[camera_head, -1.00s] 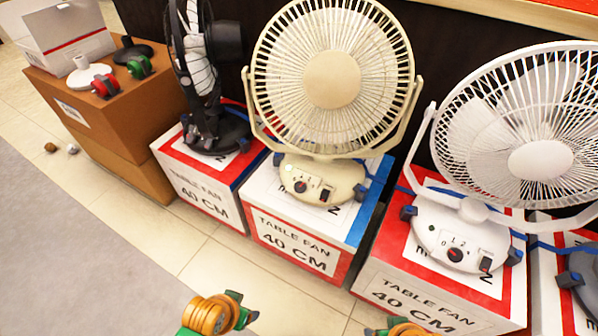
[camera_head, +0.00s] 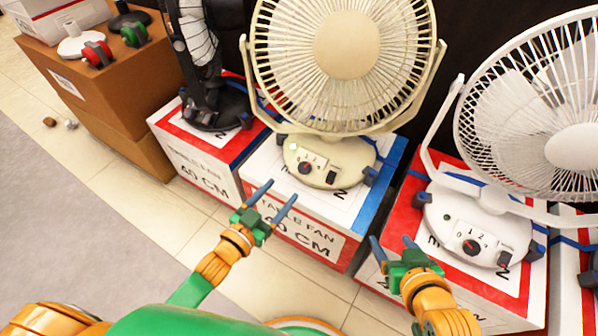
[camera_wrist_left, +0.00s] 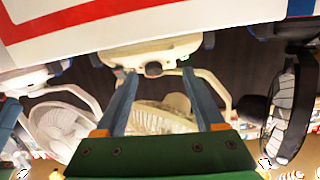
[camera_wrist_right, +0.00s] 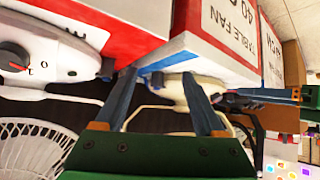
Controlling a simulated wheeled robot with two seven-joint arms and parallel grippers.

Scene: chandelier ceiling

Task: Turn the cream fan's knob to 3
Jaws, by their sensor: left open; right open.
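The cream fan (camera_head: 347,45) stands on a table fan box in the middle of the head view. Its knob (camera_head: 305,168) is dark with a red mark and sits on the left of the cream base (camera_head: 325,160); a dark switch is to its right. My left gripper (camera_head: 272,192) is open and empty, in front of the box and below the knob. The knob also shows in the left wrist view (camera_wrist_left: 153,69), between the open fingers.
A white fan (camera_head: 575,150) on its box (camera_head: 470,270) stands at right. A black fan (camera_head: 205,100) stands at left on another box.

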